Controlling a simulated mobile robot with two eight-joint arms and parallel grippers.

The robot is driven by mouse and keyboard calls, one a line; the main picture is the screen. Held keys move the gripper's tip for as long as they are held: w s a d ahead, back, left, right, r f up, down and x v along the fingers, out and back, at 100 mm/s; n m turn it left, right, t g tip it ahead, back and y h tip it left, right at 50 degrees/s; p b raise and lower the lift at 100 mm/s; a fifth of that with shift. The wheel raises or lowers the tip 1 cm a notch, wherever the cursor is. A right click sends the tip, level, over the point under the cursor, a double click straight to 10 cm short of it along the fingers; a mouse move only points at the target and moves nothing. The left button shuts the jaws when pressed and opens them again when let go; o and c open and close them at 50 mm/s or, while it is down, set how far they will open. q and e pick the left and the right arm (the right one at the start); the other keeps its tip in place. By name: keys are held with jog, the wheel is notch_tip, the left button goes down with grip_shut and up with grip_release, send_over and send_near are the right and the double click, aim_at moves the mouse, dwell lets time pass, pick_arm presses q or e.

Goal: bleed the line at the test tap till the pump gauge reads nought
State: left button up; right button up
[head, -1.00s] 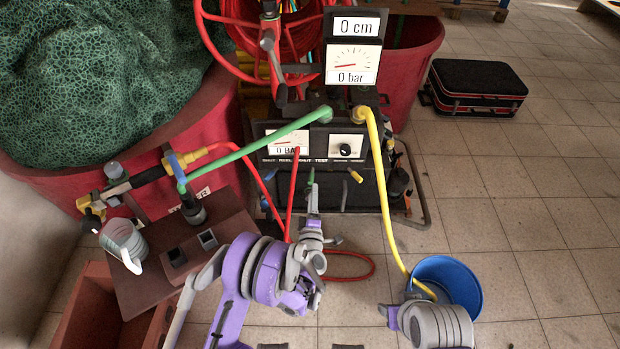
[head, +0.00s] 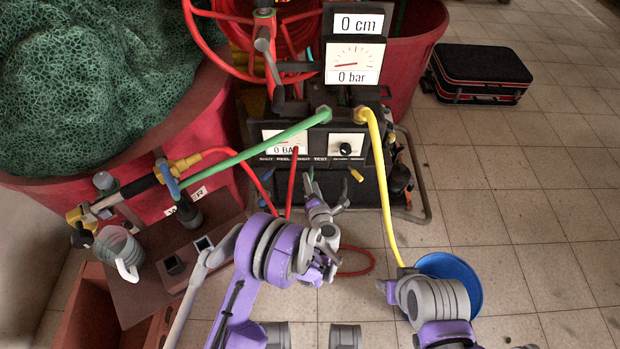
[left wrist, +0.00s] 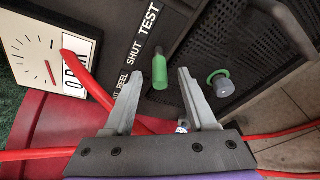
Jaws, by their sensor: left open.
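The pump unit's panel gauge (head: 284,143) reads 0 BAR; it also shows in the left wrist view (left wrist: 50,52). Below the panel labels is a green lever (left wrist: 163,68), near the SHUT and TEST lettering in the left wrist view. My left gripper (head: 326,190) is open in front of the panel. In the left wrist view its fingers (left wrist: 160,90) stand apart, with the green lever seen between their tips; contact cannot be told. My right gripper (head: 388,289) is by the blue bucket (head: 460,272); its jaws are unclear.
An upper dial (head: 353,62) reads 0 bar under a 0 cm sign. A green hose (head: 250,148) and a yellow hose (head: 383,190) leave the unit; the yellow one runs down to the bucket. A jug (head: 118,250) stands at left.

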aim_at(311, 174)
pick_arm(q)
jog(key=shift+x, duration=1.35)
grip_shut()
